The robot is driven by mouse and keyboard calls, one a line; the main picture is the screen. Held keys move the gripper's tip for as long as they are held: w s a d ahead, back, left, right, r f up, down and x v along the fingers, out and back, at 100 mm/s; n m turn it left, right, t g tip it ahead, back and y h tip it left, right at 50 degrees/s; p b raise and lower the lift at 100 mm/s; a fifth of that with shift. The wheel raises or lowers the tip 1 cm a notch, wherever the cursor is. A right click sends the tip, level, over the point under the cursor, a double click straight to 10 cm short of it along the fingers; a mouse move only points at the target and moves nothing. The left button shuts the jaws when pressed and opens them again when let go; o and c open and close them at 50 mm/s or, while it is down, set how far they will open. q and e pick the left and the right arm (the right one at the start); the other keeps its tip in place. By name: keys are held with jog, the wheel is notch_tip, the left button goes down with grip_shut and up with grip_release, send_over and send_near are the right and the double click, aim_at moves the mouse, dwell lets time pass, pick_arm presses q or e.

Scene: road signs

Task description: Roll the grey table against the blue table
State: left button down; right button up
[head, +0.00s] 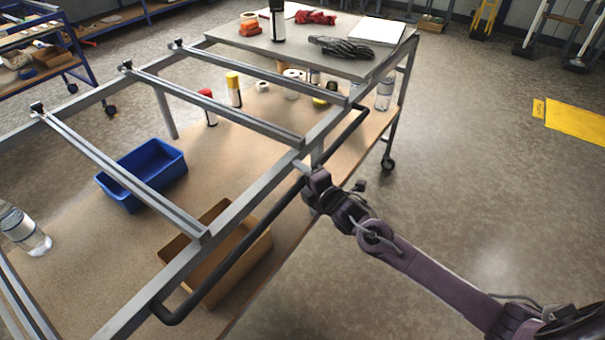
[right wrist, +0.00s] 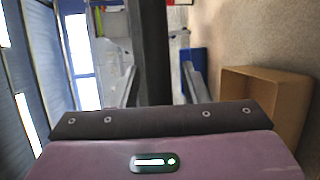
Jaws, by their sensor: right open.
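The grey table (head: 280,52) is a long wheeled frame with bare crossbars, a grey top at its far end and a wooden lower shelf. A dark handle (head: 235,246) runs along its right side. The blue table (head: 84,58) is a blue-framed wheeled unit at the upper left, cut by the picture edge; floor shows between the two. My right gripper (head: 314,186) is open at the handle's middle. My left gripper is not in view.
A blue bin (head: 150,170), a brown box (head: 215,245), bottles and tape rolls stand on the lower shelf. Gloves (head: 341,47) and a bottle are on the grey top. Yellow sheets (head: 575,120) lie on the floor at right. The floor right of the table is mostly clear.

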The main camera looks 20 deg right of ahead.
jog(key=shift+c, duration=0.2)
grip_shut()
jog(key=shift+w+a, duration=0.1)
jog(key=shift+w, duration=0.05)
